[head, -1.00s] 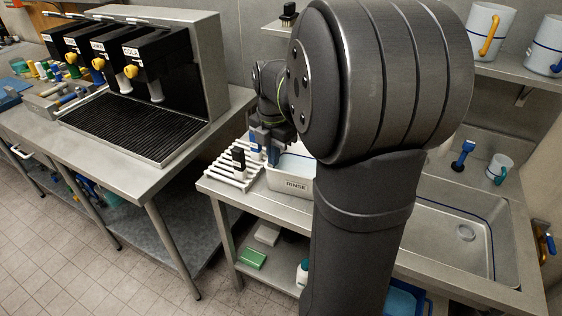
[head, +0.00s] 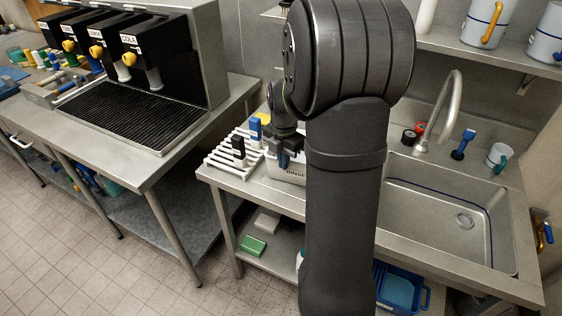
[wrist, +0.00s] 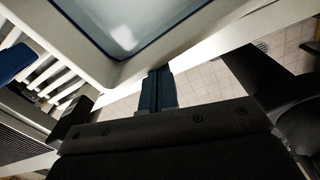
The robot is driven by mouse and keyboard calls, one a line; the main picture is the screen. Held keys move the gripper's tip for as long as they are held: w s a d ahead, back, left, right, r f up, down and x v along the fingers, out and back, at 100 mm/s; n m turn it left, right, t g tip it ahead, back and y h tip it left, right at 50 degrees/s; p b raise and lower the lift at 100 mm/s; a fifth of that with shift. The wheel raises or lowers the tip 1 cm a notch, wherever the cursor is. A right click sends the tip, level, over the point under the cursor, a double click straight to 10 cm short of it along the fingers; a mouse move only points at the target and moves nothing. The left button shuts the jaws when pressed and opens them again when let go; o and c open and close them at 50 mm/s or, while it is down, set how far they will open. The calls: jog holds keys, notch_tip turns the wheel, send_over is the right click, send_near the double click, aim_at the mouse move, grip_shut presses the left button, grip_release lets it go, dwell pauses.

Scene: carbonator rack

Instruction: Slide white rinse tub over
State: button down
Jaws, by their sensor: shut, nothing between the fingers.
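The white rinse tub (head: 283,175) stands on the sink counter, right of a white slatted rack; my arm hides its right part. Its white rim (wrist: 122,72) and the pale, shiny area inside its blue inner line fill the top of the wrist view. My gripper (head: 288,160) is at the tub's near side in the head view. In the wrist view its shut blue fingers (wrist: 158,76) are close to the outside of the tub's rim, with nothing between them. I cannot tell whether they touch the tub.
The sink basin (head: 450,220) and tap (head: 445,115) lie to the right. A drink dispenser (head: 150,60) stands on the left counter, across a gap.

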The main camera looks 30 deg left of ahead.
jog(key=w, duration=0.2)
jog(key=w+d, duration=0.1)
jog(key=w, duration=0.1)
jog(key=shift+s, duration=0.1)
dwell(0.3)
jog(key=s+a+r, duration=0.1)
jog(key=s+r, duration=0.2)
jog(key=r, duration=0.7)
jog(key=shift+s, duration=0.4)
